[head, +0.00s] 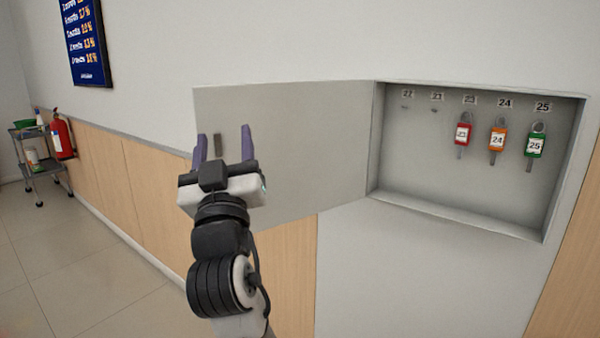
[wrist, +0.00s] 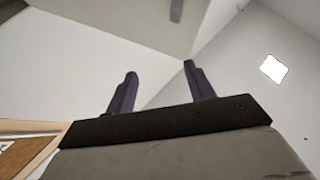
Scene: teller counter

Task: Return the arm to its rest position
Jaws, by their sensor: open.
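My gripper (head: 223,147) is raised in front of the open door (head: 300,140) of a wall key cabinet (head: 450,212). Its two purple fingers are apart with nothing between them. The door's small dark handle (head: 217,144) shows between the fingers in the head view; I cannot tell how near it is. In the wrist view my gripper (wrist: 158,88) is also open and empty, and a grey handle (wrist: 176,10) shows at the top edge, beyond the fingertips.
In the cabinet hang a red key tag (head: 463,134), an orange one (head: 497,139) and a green one (head: 535,145). A fire extinguisher (head: 62,137) and a trolley (head: 40,165) stand at the far left. The floor (head: 90,270) at left is clear.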

